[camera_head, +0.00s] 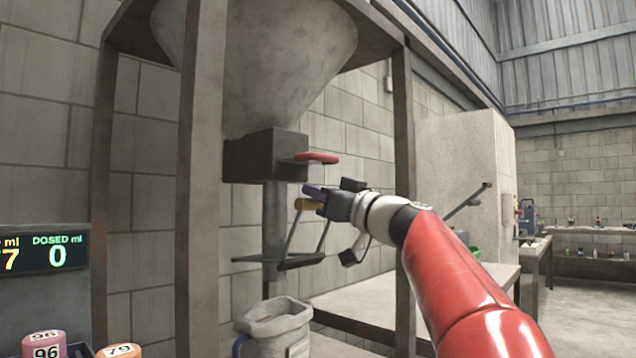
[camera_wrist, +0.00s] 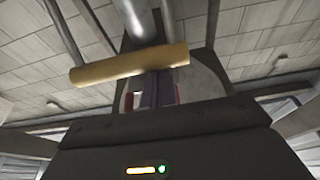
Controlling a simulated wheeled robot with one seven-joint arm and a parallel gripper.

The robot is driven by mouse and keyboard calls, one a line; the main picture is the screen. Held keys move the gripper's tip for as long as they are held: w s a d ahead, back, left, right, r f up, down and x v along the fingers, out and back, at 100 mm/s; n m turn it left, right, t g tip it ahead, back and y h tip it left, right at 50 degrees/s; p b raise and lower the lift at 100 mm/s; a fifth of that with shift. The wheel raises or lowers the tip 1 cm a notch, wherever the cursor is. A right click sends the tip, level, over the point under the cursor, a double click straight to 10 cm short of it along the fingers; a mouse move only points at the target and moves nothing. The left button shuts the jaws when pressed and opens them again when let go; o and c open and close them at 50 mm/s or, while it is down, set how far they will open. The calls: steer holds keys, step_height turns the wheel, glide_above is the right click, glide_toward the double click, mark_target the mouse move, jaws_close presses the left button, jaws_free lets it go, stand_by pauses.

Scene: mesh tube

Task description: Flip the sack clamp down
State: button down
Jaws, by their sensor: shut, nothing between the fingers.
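The sack clamp (camera_head: 305,262) is a dark frame around the lower end of the spout. Its two thin arms slope up to a yellow handle bar (camera_head: 308,204), which stands raised. My gripper (camera_head: 312,190) is shut and empty, with its fingertips just above and beside the yellow bar. In the wrist view the yellow bar (camera_wrist: 130,65) crosses in front of my shut fingers (camera_wrist: 157,88). I cannot tell whether they touch it. A grey open-topped sack (camera_head: 275,322) is below the spout.
A dark valve box with a red handle (camera_head: 317,158) sits under the hopper (camera_head: 285,60), just above my gripper. Steel posts (camera_head: 404,150) stand on both sides. A bench (camera_head: 365,300) is behind. A display (camera_head: 45,250) and labelled weights (camera_head: 45,345) are at left.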

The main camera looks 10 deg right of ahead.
steer(key=shift+s+d+f, duration=0.1)
steer(key=shift+s+f, duration=0.05)
steer(key=shift+f, duration=0.05)
stand_by(0.3)
